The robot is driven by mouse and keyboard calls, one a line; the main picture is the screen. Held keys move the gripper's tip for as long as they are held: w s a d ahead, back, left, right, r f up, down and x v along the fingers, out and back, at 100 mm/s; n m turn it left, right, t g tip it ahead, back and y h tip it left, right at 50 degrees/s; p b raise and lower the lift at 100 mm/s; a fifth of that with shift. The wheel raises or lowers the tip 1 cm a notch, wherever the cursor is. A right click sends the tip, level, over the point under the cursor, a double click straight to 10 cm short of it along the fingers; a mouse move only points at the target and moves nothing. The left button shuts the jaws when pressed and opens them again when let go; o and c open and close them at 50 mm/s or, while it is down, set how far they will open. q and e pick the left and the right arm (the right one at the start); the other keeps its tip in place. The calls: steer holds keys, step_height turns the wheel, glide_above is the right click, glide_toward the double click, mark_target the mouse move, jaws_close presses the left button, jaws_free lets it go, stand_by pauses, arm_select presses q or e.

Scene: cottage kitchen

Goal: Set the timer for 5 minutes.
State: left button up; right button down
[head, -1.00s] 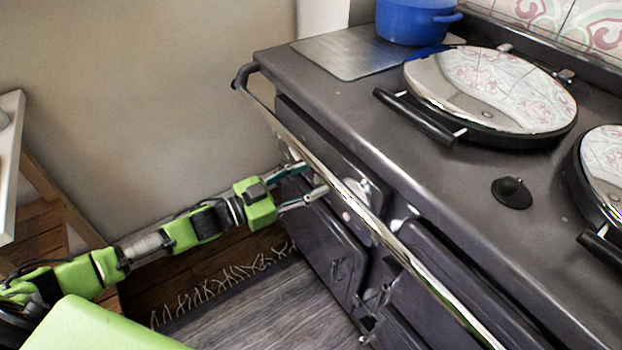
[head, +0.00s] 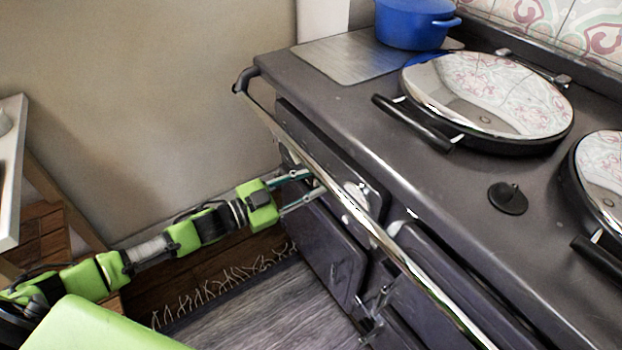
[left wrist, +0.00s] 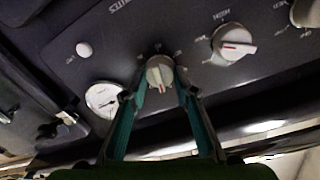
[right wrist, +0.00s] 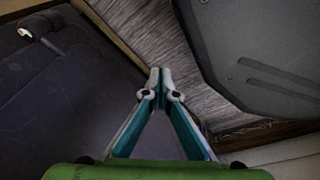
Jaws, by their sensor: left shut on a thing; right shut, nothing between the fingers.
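A dark cooker front panel (left wrist: 265,75) carries the controls. My left gripper (head: 316,184) reaches under the chrome rail to this panel. In the left wrist view the gripper (left wrist: 161,82) is shut on a small pale knob (left wrist: 159,70), with a finger on each side. Markings around the knob are too small to read, and which part is the timer cannot be told for sure. The head view hides the knob behind the rail and fingers. My right gripper (right wrist: 160,82) is shut and empty, away from the panel, above the floor.
A chrome rail (head: 330,180) runs along the cooker's front edge, close to my left fingers. Beside the held knob are a white dial (left wrist: 103,98), a white button (left wrist: 84,49) and another knob (left wrist: 234,44). A blue pot (head: 415,25) and lidded hotplates (head: 487,90) are on top.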

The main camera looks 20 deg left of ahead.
arm_select(q)
steer(key=shift+m+p, duration=0.45)
steer(key=shift+m, duration=0.95)
arm_select(e)
steer(key=shift+s+d+f, duration=0.15)
steer(key=shift+s+f, duration=0.5)
steer(key=shift+s, duration=0.1)
steer(key=shift+s+d+f, duration=0.1)
steer(key=shift+s+f, duration=0.55)
steer(key=shift+s, duration=0.1)
arm_select(q)
steer(key=o, duration=1.1)
steer(key=v, duration=1.2)
